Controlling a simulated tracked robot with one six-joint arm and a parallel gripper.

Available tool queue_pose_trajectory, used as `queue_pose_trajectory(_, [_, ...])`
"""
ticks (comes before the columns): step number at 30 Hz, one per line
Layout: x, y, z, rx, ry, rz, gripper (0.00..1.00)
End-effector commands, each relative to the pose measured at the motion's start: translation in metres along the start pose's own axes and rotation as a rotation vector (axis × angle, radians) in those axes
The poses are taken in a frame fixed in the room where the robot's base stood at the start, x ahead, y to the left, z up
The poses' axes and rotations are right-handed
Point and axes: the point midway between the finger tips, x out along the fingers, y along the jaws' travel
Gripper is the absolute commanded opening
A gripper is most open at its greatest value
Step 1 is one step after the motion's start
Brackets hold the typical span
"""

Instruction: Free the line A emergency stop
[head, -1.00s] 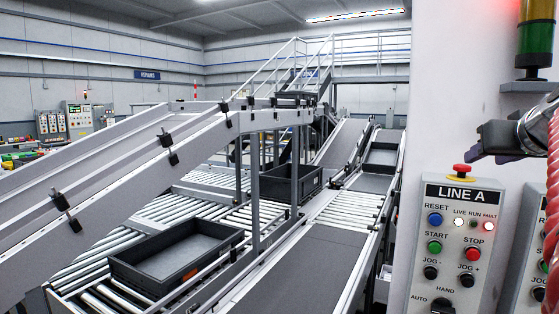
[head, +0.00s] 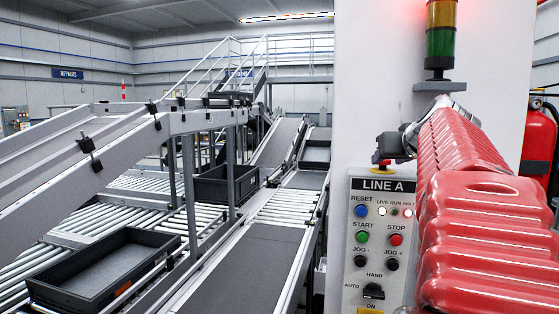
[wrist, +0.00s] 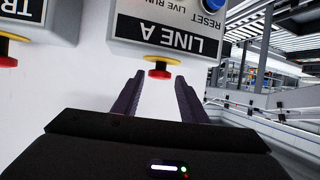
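The line A emergency stop is a red mushroom button (wrist: 160,73) with a yellow collar, on the end of the LINE A panel (wrist: 165,32), upside down in the wrist view. In the head view it sits on top of the LINE A panel (head: 352,215), partly hidden by my gripper (head: 395,146). In the wrist view my gripper (wrist: 158,83) is open, its two dark fingers pointing at the button. The button appears between the fingertips with a gap on each side. I see no contact, and cannot tell how deep it lies between them.
Another panel with a red and yellow button (wrist: 8,61) is left in the wrist view. A signal tower (head: 441,42) stands above LINE A. A fire extinguisher (head: 538,140) hangs at right. Conveyors (head: 240,265) with dark trays (head: 105,265) fill the left.

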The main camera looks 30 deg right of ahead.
Motion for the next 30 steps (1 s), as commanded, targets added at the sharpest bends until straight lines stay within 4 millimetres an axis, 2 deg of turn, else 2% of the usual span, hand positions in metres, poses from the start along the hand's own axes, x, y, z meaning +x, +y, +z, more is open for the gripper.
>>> queue_pose_trajectory(6, [0.033, 0.0, 0.0, 0.001, -0.001, -0.001, 0.39])
queue_pose_trajectory(12, [0.049, 0.001, 0.0, 0.001, 0.0, 0.001, 0.39])
queue_pose_trajectory(23, [0.052, 0.002, 0.0, 0.001, 0.0, 0.002, 0.38])
queue_pose_trajectory(30, [0.052, 0.002, 0.0, 0.001, 0.0, 0.003, 0.21])
